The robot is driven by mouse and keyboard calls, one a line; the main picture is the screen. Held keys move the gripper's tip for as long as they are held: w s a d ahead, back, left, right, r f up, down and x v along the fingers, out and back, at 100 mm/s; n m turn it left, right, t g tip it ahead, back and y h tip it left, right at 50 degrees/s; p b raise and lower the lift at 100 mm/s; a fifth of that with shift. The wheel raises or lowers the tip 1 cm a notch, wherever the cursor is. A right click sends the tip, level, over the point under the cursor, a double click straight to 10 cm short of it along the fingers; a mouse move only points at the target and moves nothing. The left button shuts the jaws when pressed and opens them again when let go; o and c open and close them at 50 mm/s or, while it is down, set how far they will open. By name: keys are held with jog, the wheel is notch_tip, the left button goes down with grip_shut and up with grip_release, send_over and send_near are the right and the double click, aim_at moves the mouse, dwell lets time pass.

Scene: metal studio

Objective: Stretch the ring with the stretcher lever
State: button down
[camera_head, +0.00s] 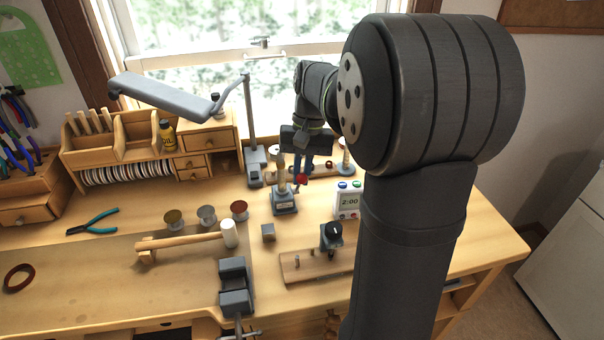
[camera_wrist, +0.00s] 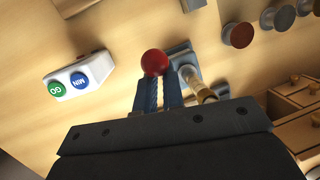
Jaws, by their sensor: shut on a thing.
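The ring stretcher (camera_head: 285,201) stands on the bench, with a grey-blue base and an upright tan post. Its lever ends in a red ball knob (camera_head: 302,180). My gripper (camera_head: 301,172) points down at the lever, just right of the post, and is shut on it at the knob. In the wrist view the red knob (camera_wrist: 154,62) shows at the tips of my two blue fingers, and the stretcher's base (camera_wrist: 184,66) and post lie just right of them. The lever's shaft is mostly hidden by my fingers. I cannot make out the ring on the post.
A timer (camera_head: 348,200) stands close to the right of the stretcher. A small grey block (camera_head: 268,231), a wooden board (camera_head: 304,266) with a dark-topped tool, and a mallet (camera_head: 229,234) lie in front. Metal spools (camera_head: 206,215) stand left. A lamp post (camera_head: 251,130) rises behind.

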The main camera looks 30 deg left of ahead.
jog(key=shift+a, duration=0.15)
jog(key=c, duration=1.6)
grip_release()
jog(key=shift+o, duration=0.2)
jog(key=shift+r, duration=0.1)
jog(key=v, duration=1.7)
jog(key=shift+r, duration=0.1)
jog(key=x, duration=1.7)
jog(key=shift+f, duration=0.25)
jog(key=shift+r, duration=0.1)
